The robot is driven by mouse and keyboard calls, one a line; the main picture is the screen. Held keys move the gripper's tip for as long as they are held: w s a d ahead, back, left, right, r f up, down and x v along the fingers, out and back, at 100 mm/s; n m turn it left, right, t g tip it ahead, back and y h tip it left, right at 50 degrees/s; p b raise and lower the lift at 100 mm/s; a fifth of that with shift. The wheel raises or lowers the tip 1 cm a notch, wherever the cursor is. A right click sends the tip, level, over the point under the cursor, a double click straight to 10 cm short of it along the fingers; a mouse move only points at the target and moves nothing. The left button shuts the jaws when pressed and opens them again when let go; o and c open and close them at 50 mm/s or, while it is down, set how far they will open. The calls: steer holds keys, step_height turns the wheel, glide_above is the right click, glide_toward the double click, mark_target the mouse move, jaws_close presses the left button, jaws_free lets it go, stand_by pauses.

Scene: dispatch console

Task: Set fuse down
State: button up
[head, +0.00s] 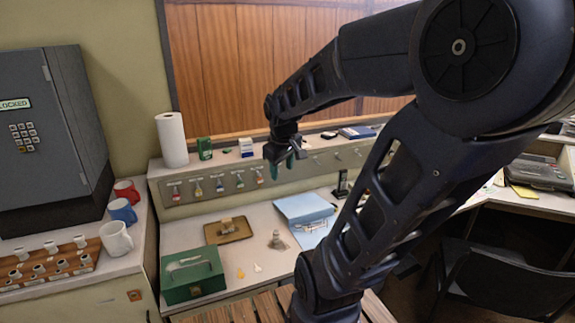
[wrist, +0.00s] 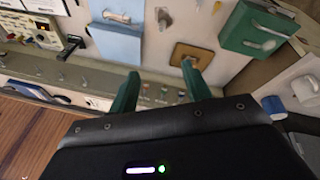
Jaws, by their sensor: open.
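My gripper (head: 284,162) hangs over the shelf with the row of key hooks, at the back of the counter. In the wrist view its two green fingers (wrist: 160,72) stand wide apart with nothing between them. A brown tray (head: 212,238) lies on the counter below, with a small tan piece (head: 227,224) on it; I cannot tell whether this is the fuse. Several white, fuse-like cylinders (head: 39,269) stand on a wooden rack (head: 75,264) at the far left. The tray also shows in the wrist view (wrist: 205,53), apart from the fingers.
A green box (head: 192,276), a grey weight-like object (head: 277,240) and a blue folder (head: 303,207) lie on the counter. Mugs (head: 122,211) and a grey locked cabinet (head: 45,130) are at left. A paper roll (head: 172,139) and small boxes stand on the shelf near my gripper.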

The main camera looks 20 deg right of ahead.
steer(key=s+a+r+m+t+y, duration=0.1)
steer(key=s+r+m, duration=0.3)
steer(key=s, duration=0.2)
steer(key=shift+s+m, duration=0.3)
steer(key=shift+m, duration=0.1)
stand_by(0.9)
